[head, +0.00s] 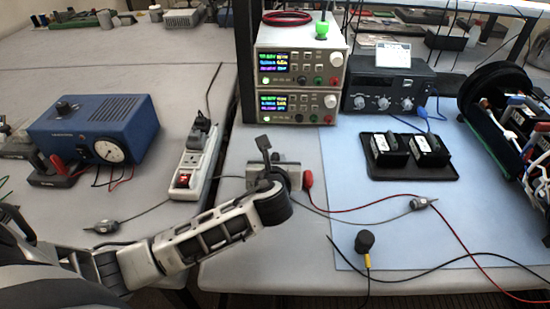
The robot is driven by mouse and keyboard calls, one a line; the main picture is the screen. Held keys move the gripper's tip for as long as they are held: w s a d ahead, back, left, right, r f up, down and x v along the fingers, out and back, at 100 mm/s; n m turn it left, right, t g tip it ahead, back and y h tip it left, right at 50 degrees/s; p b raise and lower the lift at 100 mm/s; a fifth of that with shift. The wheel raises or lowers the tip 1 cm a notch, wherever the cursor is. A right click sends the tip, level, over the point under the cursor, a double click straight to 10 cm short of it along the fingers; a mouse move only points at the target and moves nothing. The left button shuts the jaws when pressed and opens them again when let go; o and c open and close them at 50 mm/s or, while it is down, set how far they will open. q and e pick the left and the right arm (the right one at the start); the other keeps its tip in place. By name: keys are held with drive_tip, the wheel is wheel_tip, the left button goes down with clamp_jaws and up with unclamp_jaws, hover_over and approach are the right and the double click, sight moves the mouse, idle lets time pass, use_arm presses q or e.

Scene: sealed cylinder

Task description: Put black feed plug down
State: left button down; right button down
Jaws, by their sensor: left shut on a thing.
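My left gripper (294,177) reaches in over the grey bench near the middle, just below the power supplies. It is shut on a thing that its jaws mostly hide. I take it to be the black feed plug, but its shape does not show clearly. A red plug (308,179) on a red lead shows right beside the fingertips. I cannot tell whether it touches them. A black lead (450,261) runs across the blue mat, and its thin end lies below and right of the gripper. My right gripper is not in view.
A black knob-shaped piece with a yellow neck (365,241) stands on the blue mat (480,230). A black tray (415,173) holds two black blocks. Stacked power supplies (298,75), a power strip (195,160) and a blue box (95,125) surround the arm. An opened cylinder (497,100) stands right.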

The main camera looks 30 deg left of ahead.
use_arm(q)
drive_tip(key=c, duration=1.3)
unclamp_jaws()
drive_tip(key=shift+f, duration=0.15)
drive_tip(key=shift+r, duration=0.45)
drive_tip(key=v, duration=1.2)
drive_tip(key=shift+r, duration=0.1)
drive_tip(key=shift+s, duration=0.1)
